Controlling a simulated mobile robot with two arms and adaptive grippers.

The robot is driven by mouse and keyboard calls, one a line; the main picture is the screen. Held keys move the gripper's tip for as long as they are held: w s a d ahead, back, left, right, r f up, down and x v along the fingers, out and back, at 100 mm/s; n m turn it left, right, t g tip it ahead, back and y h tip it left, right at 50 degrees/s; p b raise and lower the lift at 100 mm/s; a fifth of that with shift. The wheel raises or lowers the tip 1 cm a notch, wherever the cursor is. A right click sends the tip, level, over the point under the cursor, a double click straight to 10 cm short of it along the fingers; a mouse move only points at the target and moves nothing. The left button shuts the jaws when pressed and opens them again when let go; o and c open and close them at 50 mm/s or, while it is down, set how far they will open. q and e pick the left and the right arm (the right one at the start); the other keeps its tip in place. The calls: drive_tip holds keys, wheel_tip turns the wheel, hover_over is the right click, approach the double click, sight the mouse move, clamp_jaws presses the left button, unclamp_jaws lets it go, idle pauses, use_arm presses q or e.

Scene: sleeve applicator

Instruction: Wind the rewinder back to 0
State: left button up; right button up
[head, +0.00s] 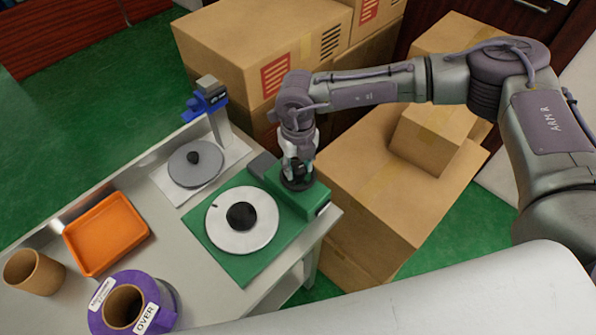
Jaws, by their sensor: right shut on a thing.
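A green machine with a green square plate (267,262) sits at the right end of the grey table; I take it to be the rewinder. A white disc (225,232) with a black hub (241,216) lies on the plate. A small dark mark shows near the disc's upper left edge. My right gripper (298,172) points down over the green block (317,198) behind the disc. It is shut on a dark knob (297,184) on that block, and its fingers partly hide the knob. No number is readable. My left gripper is not in view.
A grey disc (183,172) with a black knob stands on a white sheet, beside a blue-and-grey post device (208,97). An orange tray (105,235), a brown cup (32,273) and a purple roll labelled OVER (154,293) are at left. Cardboard boxes (372,190) stand behind and right.

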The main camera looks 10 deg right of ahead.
sight(298, 167)
drive_tip(key=n+b, duration=0.9)
drive_tip(key=shift+f, duration=0.25)
drive_tip(key=shift+r+n+b, duration=0.15)
drive_tip(key=shift+n+b, duration=0.9)
drive_tip(key=shift+n, duration=0.05)
drive_tip(key=shift+r+n+b, duration=0.1)
drive_tip(key=shift+n+b, duration=0.95)
drive_tip(key=shift+n, duration=0.05)
drive_tip(key=o, duration=1.1)
drive_tip(key=shift+o, duration=0.2)
wheel_tip(298, 167, up, 12)
